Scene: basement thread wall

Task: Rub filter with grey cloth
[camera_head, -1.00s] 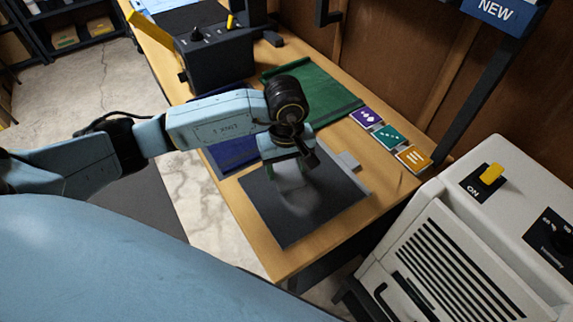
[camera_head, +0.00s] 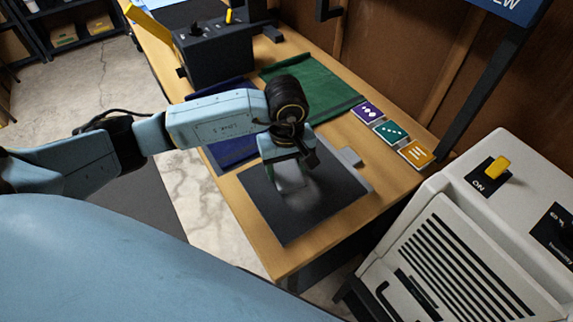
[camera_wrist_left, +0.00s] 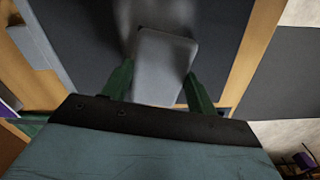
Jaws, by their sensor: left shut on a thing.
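A flat dark panel, seemingly the filter (camera_head: 262,205), lies on the wooden bench, with a paler hazy patch near its middle. My left gripper (camera_head: 288,170) is over the panel, pointing down. It is shut on a smooth light grey pad, seemingly the grey cloth (camera_head: 293,182). In the left wrist view, the cloth (camera_wrist_left: 165,68) sits between the green fingers of the gripper (camera_wrist_left: 158,82), with the dark panel (camera_wrist_left: 85,30) behind it. I cannot tell whether the cloth touches the panel. My right gripper is not in view.
Blue (camera_head: 228,150) and green (camera_head: 305,85) mats lie beyond the panel. Purple, teal and orange cards (camera_head: 415,154) line the bench's right edge. A dark switch box (camera_head: 215,50) stands at the back. A white machine (camera_head: 500,200) stands at the right.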

